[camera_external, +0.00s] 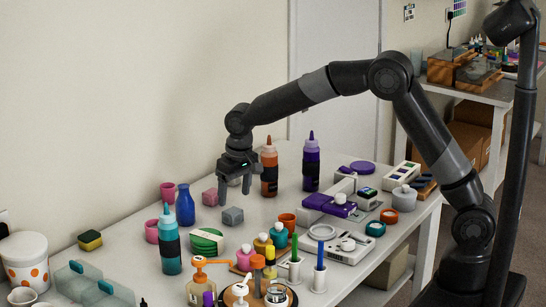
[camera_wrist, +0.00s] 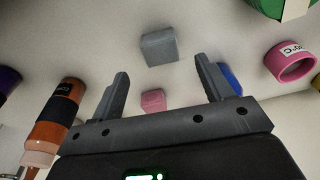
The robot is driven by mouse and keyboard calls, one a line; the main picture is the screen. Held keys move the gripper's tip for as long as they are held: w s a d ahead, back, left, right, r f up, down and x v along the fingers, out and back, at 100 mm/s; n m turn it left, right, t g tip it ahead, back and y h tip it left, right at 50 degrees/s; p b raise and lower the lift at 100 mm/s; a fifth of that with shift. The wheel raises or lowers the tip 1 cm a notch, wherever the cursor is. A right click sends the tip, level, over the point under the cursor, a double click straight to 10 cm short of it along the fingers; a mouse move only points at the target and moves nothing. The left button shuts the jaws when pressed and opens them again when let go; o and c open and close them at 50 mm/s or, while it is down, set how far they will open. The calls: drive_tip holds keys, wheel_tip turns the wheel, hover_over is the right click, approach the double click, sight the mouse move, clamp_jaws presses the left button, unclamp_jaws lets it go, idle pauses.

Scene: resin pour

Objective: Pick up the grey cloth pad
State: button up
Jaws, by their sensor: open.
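The grey cloth pad (camera_external: 232,216) is a small grey block lying on the white table, just below my gripper in the external view. It also shows in the wrist view (camera_wrist: 158,47), a little beyond the fingertips and roughly centred between them. My gripper (camera_external: 235,194) is open and points down above the table, with nothing between its fingers. In the wrist view both fingers of my gripper (camera_wrist: 161,68) stand apart, and the pad is not touched by either.
A pink block (camera_external: 210,197) lies left of the grey pad. A blue bottle (camera_external: 185,205) and pink cups stand further left. Orange (camera_external: 269,170) and purple (camera_external: 311,165) bottles stand behind on the right. Green-banded pads (camera_external: 206,241) and several small jars are in front.

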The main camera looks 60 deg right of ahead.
sight(232, 210)
drive_tip(key=shift+w+f, duration=0.25)
drive_tip(key=shift+f, duration=1.35)
drive_tip(key=shift+w+f, duration=0.2)
drive_tip(key=shift+f, duration=1.35)
drive_tip(key=shift+c, duration=0.3)
drive_tip(key=c, duration=1)
drive_tip(key=shift+r, duration=0.1)
